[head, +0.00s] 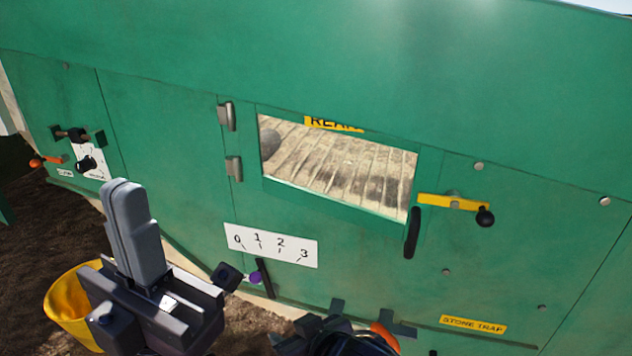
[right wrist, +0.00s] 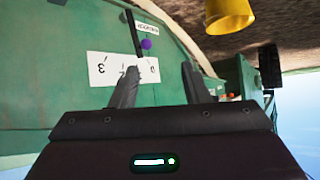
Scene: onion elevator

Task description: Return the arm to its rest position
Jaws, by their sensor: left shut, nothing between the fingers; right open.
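My left gripper (head: 140,225) stands at the lower left of the head view, its grey fingers pressed together, pointing up and empty. It is in front of the green machine wall (head: 165,140), left of the 0-to-3 scale plate (head: 272,246). My right gripper (right wrist: 160,68) shows in the right wrist view with its two dark fingers apart and nothing between them. The scale plate (right wrist: 108,69) appears upside down behind the fingers there. The lever with the purple knob (right wrist: 146,44) is seen beyond them. Dark parts at the bottom of the head view cannot be told clearly.
A yellow bucket (head: 72,305) stands on the soil at the lower left, partly behind my left gripper. The wall carries a window (head: 340,165), a yellow latch with a black knob (head: 485,216), a stone trap label (head: 472,323) and an orange-ended lever (head: 50,160).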

